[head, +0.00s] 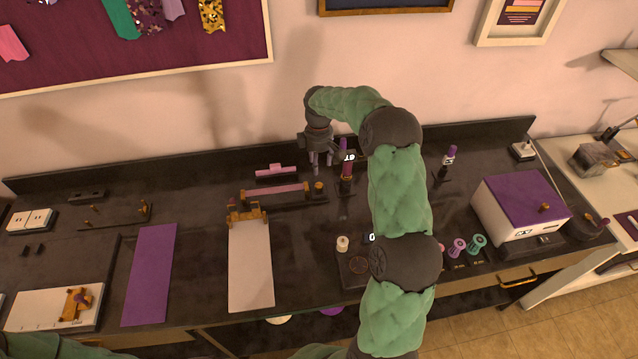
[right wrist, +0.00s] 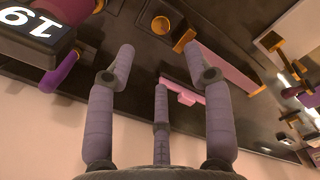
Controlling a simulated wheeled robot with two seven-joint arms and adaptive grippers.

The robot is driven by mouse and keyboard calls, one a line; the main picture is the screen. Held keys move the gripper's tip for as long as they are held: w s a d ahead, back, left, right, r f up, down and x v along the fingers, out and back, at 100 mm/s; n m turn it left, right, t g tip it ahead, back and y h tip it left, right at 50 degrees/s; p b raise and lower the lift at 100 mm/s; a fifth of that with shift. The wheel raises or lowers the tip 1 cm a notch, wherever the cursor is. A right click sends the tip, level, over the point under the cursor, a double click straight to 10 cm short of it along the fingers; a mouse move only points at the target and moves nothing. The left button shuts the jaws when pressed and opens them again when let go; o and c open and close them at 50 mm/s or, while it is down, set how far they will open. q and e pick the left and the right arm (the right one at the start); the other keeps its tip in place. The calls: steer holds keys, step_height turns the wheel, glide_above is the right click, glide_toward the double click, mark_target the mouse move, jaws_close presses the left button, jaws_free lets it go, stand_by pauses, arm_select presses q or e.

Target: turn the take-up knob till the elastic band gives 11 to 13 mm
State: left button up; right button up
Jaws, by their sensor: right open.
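The pink elastic band (head: 275,190) is stretched low over a dark rail on the bench, with brass pieces at its ends. It also shows in the right wrist view (right wrist: 228,68). A round brass knob (head: 319,187), which looks like the take-up knob, stands at the band's right end and shows in the right wrist view (right wrist: 161,25). My right gripper (head: 322,168) is open and empty, behind and above the knob, apart from it. Its three fingers point toward the bench (right wrist: 160,80). My left gripper is out of view.
A pink tabbed piece (head: 276,172) lies behind the band. A white board (head: 250,268) lies in front. A purple-topped box (head: 520,203) stands right.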

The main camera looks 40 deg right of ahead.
mark_target(319, 185)
step_height(319, 185, down, 10)
steer(key=shift+f+b, duration=0.2)
steer(key=shift+b, duration=0.4)
jaws_close()
